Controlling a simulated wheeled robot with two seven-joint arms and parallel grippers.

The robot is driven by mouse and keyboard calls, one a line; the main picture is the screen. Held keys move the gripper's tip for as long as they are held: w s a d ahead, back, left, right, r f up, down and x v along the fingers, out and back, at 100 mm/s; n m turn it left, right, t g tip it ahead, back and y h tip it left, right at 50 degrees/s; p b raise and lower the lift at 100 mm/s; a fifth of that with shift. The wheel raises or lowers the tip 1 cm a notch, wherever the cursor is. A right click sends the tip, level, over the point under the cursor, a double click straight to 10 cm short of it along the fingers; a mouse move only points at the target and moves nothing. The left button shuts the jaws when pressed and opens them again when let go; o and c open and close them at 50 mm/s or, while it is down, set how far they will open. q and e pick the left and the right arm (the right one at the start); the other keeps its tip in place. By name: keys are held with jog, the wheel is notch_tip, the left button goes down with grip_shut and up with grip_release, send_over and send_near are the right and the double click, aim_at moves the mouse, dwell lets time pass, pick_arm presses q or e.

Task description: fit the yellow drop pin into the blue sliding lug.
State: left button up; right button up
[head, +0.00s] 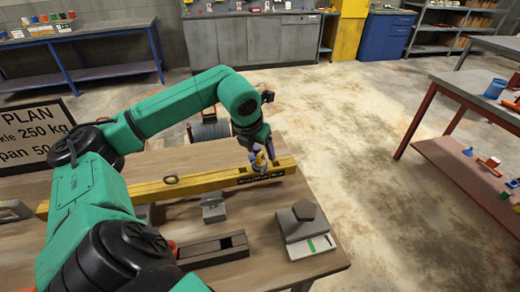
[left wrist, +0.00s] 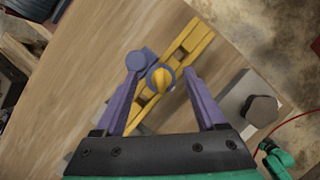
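The blue sliding lug (left wrist: 150,72) sits on the yellow beam (head: 205,182), near its right end. The yellow drop pin (left wrist: 159,80) shows from above in the left wrist view, over the lug's round blue collar. I cannot tell how deep it sits. In the head view the pin and lug are small and partly hidden under my left gripper (head: 258,155). In the left wrist view my left gripper (left wrist: 163,75) has its two purple fingers spread wide, one on each side of the pin, with gaps beside it. My right gripper is not in view.
The beam lies across the wooden table (head: 235,215). In front are a grey bracket (head: 213,207), a dark slotted block (head: 212,250) and a grey box with a dark hexagonal knob (head: 305,225). A load sign (head: 35,135) stands behind at left.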

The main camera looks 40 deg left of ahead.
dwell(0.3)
pick_arm(q)
jog(key=shift+r, duration=0.35)
jog(key=p+v, duration=0.1)
jog(key=v, duration=1.3)
jog(key=shift+s+f, duration=0.1)
